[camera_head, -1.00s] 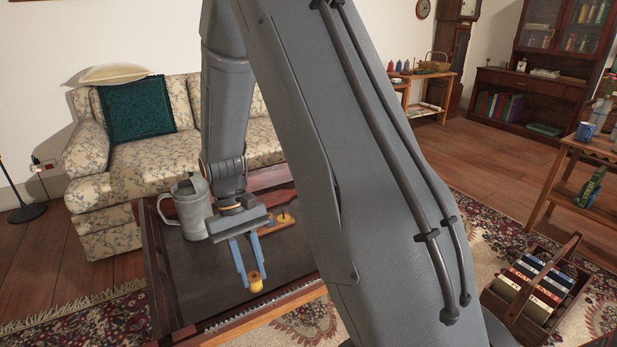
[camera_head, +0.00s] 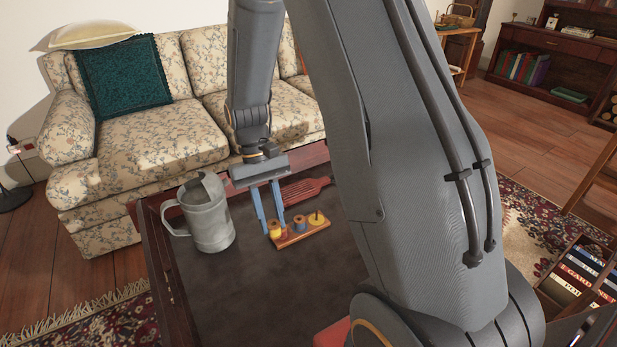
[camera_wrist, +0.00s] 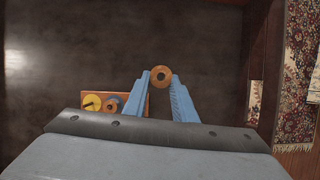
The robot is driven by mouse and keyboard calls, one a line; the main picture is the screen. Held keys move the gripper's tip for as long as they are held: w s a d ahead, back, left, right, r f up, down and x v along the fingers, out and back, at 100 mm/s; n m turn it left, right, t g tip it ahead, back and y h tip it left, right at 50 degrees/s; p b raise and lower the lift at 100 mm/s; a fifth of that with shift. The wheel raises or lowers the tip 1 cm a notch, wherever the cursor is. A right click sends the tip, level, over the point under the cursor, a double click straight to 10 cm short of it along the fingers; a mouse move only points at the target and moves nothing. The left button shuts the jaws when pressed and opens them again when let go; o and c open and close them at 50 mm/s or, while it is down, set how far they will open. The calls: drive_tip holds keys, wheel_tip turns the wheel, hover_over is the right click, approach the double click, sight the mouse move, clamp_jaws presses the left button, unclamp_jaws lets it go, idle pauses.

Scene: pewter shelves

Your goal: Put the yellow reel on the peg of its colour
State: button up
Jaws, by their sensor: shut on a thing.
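My gripper (camera_head: 271,222) is shut on the yellow reel (camera_head: 276,230), which sits low between its two blue fingertips. In the wrist view the reel (camera_wrist: 161,71) shows end-on as a brown ring with a dark hole. The wooden peg board (camera_head: 301,236) lies on the dark table. It bears a yellow disc with an upright peg (camera_head: 316,219) at its right end in the head view, and a wooden reel with blue (camera_head: 299,224) beside that. The held reel appears at the board's left end; its height above the board cannot be told. A finger hides part of the board.
A grey metal jug (camera_head: 209,217) stands on the table (camera_head: 225,290) just left of my gripper. A red slatted thing (camera_head: 306,188) lies behind the board. A floral sofa (camera_head: 150,155) backs the table. The front of the table is largely clear.

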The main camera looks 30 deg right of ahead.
drive_tip(key=w+d+f+m+t+y+p, duration=0.1)
drive_tip(key=w+d+m+t+y+p, duration=0.1)
drive_tip(key=d+m, duration=0.7)
drive_tip(key=w+d+f+m+t+y+p, duration=0.1)
drive_tip(key=w+d+m+t+p, duration=0.2)
drive_tip(key=d+m, duration=0.6)
drive_tip(key=w+m+t, duration=0.1)
drive_tip(key=m, duration=0.4)
drive_tip(key=shift+t+y, duration=0.4)
drive_tip(key=shift+d+p, duration=0.1)
drive_tip(key=shift+p, duration=0.2)
drive_tip(key=shift+f+b, duration=1.15)
drive_tip(key=shift+f, duration=1.2)
drive_tip(key=shift+f+b, duration=0.5)
drive_tip(key=shift+f, duration=0.95)
drive_tip(key=o, duration=1.1)
